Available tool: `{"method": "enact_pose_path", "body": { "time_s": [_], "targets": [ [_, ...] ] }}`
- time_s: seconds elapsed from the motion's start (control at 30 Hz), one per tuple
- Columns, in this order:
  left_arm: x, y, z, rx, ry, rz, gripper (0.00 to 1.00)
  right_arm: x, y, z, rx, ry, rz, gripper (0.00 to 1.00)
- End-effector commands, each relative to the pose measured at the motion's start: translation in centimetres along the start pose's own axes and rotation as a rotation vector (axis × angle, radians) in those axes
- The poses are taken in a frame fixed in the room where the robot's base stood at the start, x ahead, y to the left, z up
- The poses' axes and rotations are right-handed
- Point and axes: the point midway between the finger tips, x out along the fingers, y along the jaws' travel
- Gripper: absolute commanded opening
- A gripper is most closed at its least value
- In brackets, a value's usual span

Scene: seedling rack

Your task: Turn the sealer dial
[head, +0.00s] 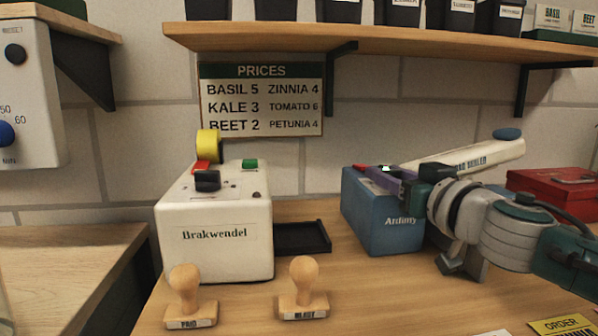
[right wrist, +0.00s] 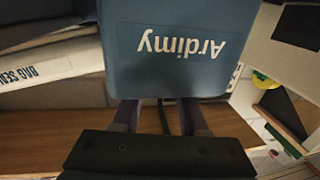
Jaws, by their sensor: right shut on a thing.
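The bag sealer is a blue box (head: 392,222) marked "Ardimy", with a long cream arm (head: 470,158) lettered "BAG SEALER" and a dark blue end knob. A small green light shows on its top. My right gripper (head: 378,178) reaches in from the right, its purple fingers low over the box's top. It is shut on a small part there, apparently the sealer dial, which the fingers hide. In the right wrist view, the blue box (right wrist: 180,45) fills the top middle, upside down, just beyond the fingers (right wrist: 160,115). My left gripper is out of view.
A white "Brakwendel" machine (head: 214,240) with a yellow roll stands left of the sealer, a black tray (head: 302,238) between them. Two wooden stamps (head: 184,290) (head: 304,280) stand in front. A red box (head: 560,190) is behind my right arm. A shelf (head: 400,42) hangs above.

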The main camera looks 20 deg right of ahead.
Motion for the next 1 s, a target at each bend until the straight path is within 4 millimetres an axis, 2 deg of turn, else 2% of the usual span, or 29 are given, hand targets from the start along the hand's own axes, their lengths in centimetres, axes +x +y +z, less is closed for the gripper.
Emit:
{"method": "enact_pose_path", "body": {
  "time_s": [0.07, 0.37, 0.63, 0.77, 1.0],
  "targets": [
    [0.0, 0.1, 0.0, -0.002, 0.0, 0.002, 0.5, 0.0, 0.0, 0.0, 0.0, 0.0, 0.0, 0.0],
    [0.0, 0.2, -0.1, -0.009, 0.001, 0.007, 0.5, 0.0, 0.0, 0.0, -0.001, 0.0, 0.013, 0.0],
    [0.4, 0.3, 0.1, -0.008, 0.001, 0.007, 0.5, 0.0, -0.1, 0.1, 0.006, 0.001, 0.13, 0.0],
    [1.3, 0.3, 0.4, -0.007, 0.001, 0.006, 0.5, 0.0, -0.1, 0.3, 0.009, 0.003, 0.222, 0.0],
    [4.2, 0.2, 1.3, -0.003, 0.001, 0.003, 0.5, 0.0, 0.0, 0.6, 0.009, 0.003, 0.388, 0.0]
  ]
}}
